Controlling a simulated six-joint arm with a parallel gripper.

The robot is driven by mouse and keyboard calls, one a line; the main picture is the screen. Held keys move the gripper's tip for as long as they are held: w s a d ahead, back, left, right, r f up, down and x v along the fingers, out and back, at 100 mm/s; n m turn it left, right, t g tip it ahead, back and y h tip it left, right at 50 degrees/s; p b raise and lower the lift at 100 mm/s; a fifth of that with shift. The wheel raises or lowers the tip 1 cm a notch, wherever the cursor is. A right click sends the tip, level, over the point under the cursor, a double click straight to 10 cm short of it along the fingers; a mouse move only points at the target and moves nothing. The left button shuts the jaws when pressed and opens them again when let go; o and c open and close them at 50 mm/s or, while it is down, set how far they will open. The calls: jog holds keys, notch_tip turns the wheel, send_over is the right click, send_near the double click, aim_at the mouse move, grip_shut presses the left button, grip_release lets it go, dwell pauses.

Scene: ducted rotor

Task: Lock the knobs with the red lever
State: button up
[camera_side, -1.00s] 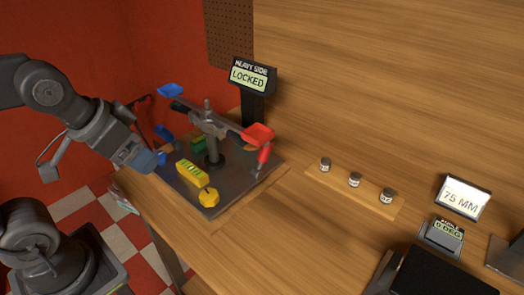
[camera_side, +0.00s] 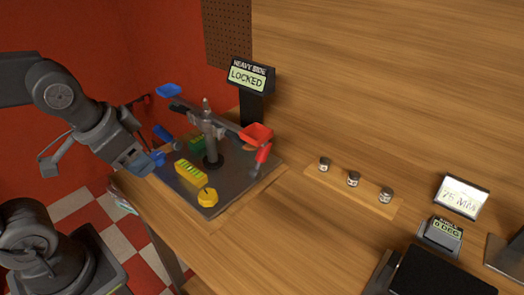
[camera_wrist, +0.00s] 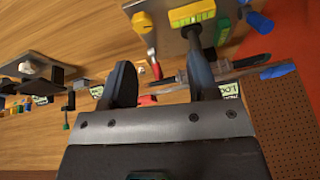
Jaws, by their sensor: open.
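The red lever (camera_side: 263,154) stands tilted at the right edge of the dark base plate (camera_side: 235,178), below the red pan (camera_side: 257,134) of a balance. A yellow knob (camera_side: 207,197) sits at the plate's front corner, beside a yellow block with a green readout (camera_side: 190,173). A blue lever (camera_side: 163,133) is at the far left of the plate. My gripper (camera_side: 155,160) is at the plate's left edge, apart from the red lever. In the wrist view my gripper (camera_wrist: 160,78) is open and empty, with the red lever (camera_wrist: 155,69) beyond its fingers.
A sign (camera_side: 250,76) behind the balance reads HEAVY SIDE LOCKED. A wooden strip (camera_side: 345,191) with three small weights lies to the right. A 75 MM display (camera_side: 462,197) and a black box (camera_side: 440,275) are farther right. Bare table lies between.

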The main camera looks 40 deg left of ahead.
aim_at(262, 155)
jog(key=w+f+m+g+y, duration=0.1)
jog(key=w+f+m+y, duration=0.7)
jog(key=m, duration=0.7)
jog(key=w+d+m+t+y, duration=0.1)
jog(key=m+t, duration=0.1)
jog(key=m, duration=0.1)
jog(key=w+d+f+m+t+y, duration=0.1)
jog(key=w+d+m, duration=0.1)
jog(key=m, duration=0.1)
jog(key=w+d+m+t+y, duration=0.1)
jog(key=d+m+t, duration=0.1)
jog(key=m, duration=0.1)
jog(key=shift+w+f+t, duration=0.25)
jog(key=shift+w+t, duration=0.05)
jog(key=shift+w, duration=0.1)
jog(key=w+d+f+m+t+h, duration=0.3)
jog(key=d+m+t, duration=0.3)
jog(key=d+m, duration=0.2)
jog(key=x, duration=1.3)
jog(key=shift+w+a+r, duration=0.2)
jog(key=shift+a+r, duration=0.05)
jog(key=shift+c, duration=0.4)
grip_shut()
